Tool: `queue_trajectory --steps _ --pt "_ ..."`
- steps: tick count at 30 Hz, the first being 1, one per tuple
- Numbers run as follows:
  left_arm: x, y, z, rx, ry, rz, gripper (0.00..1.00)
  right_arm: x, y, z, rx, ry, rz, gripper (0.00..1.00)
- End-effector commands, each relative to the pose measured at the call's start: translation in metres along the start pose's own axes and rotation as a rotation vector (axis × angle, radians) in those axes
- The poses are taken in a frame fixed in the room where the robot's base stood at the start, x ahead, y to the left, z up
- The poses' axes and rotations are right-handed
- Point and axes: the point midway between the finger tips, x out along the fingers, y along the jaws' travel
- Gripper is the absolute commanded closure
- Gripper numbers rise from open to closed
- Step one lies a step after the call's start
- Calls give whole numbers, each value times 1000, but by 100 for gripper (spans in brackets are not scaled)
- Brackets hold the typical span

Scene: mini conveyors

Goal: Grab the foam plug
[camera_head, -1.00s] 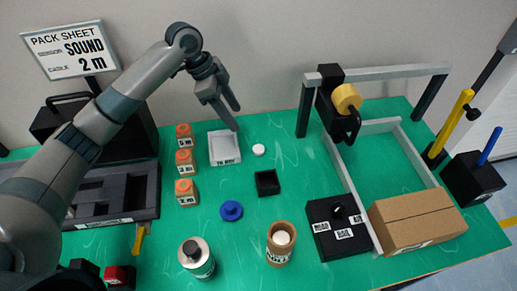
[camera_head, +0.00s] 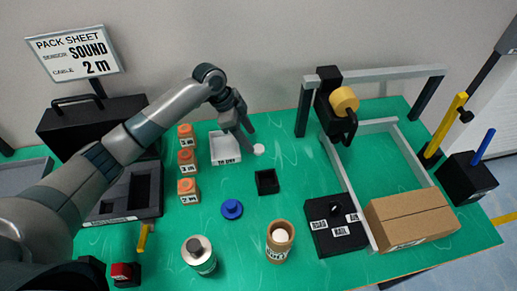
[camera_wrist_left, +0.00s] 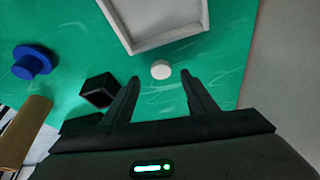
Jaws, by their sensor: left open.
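A small white round piece (camera_head: 259,149), which looks like the foam plug, lies on the green table top to the right of the white tray (camera_head: 226,160). My left gripper (camera_head: 247,143) is open and empty, its fingers pointing down close to the white piece. In the left wrist view the white piece (camera_wrist_left: 161,69) shows just beyond the two fingertips, about midway between them. Nothing is between the fingers. I cannot tell the exact height of the fingertips over the table. My right gripper is in neither view.
A small black open box (camera_head: 267,181) and a blue knobbed disc (camera_head: 232,209) lie nearby. Orange blocks (camera_head: 187,162) stand left of the tray. A cardboard tube (camera_head: 279,250) and metal can (camera_head: 199,262) stand in front. A gantry frame (camera_head: 305,110) rises at the right.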

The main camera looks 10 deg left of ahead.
Motion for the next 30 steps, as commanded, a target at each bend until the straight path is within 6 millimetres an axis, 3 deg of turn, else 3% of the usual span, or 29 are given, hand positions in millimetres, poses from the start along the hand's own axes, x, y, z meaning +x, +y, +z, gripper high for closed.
queue_trajectory --steps 7,18,30 --pt "9 0 -2 -2 -1 4 48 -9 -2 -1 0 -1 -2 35" --pt "50 -2 -4 -1 -1 1 48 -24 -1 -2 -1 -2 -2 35" --pt "52 -2 -4 -1 -1 0 48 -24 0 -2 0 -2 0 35"
